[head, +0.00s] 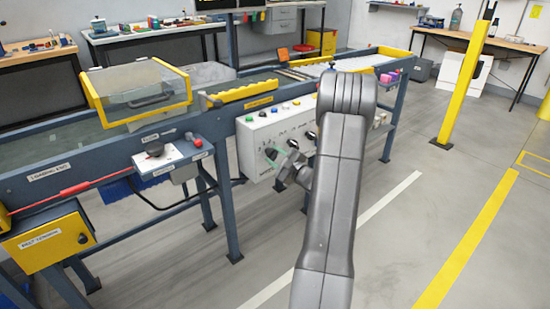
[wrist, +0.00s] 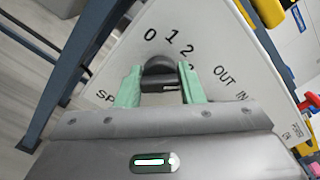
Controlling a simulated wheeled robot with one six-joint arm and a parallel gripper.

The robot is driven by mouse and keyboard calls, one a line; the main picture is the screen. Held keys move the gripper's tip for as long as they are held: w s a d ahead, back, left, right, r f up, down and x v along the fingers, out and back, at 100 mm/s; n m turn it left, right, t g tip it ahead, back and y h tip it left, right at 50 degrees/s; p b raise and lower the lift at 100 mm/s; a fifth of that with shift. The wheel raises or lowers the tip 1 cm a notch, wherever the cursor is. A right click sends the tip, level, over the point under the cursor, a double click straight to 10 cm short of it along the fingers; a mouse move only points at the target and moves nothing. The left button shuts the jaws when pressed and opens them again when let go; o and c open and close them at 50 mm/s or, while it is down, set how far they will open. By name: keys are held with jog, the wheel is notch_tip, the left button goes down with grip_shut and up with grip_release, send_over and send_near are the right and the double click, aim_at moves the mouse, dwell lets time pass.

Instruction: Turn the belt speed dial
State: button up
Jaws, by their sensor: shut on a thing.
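The belt speed dial (wrist: 158,68) is a dark round knob on the white control panel (wrist: 120,62). In the head view my gripper (head: 275,157) reaches the lower left of the panel front (head: 250,137). The dial's lower part and most of its speed label are hidden by my gripper.
To the right on the panel are OUT and IN labels. Buttons line the panel's sloped top. A lever box (head: 172,157) and a yellow belt tension box (head: 48,237) stand left along the conveyor. A yellow post (head: 465,83) stands right; the floor (head: 400,230) there is clear.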

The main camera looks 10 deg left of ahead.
jog(key=shift+m, duration=1.6)
jog(key=o, duration=1)
jog(key=p+v, duration=0.2)
jog(key=v, duration=1.1)
jog(key=shift+s+d, duration=0.25)
jog(key=shift+d, duration=0.05)
